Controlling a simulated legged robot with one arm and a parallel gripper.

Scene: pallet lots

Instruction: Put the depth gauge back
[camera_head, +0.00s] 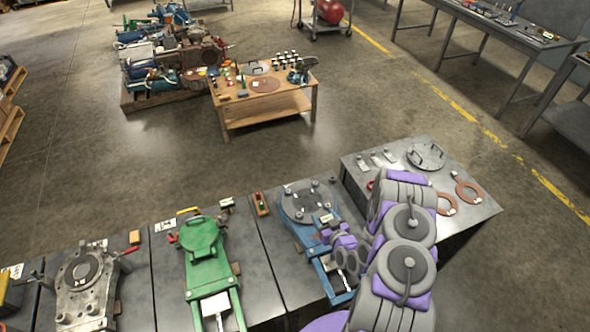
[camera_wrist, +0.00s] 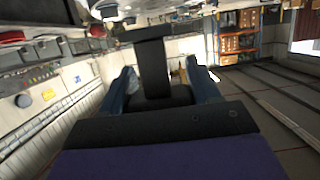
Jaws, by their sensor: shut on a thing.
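My gripper (camera_head: 326,228) is over the near right part of the blue fixture (camera_head: 322,265) with a round grey plate (camera_head: 304,200). In the wrist view my gripper (camera_wrist: 160,84) has a blue finger on each side of a dark T-shaped thing, which looks like the depth gauge (camera_wrist: 152,62), and is shut on it. Its crossbar lies across the far end of its stem. In the head view my gripper and wrist largely hide the held thing, and I cannot tell if it touches the fixture.
A green fixture (camera_head: 205,245) and a grey round fixture (camera_head: 82,275) stand left on the bench. A dark table (camera_head: 375,168) with a handled disc and copper-coloured rings is at right. A wooden table (camera_head: 268,108) stands behind, with open floor between.

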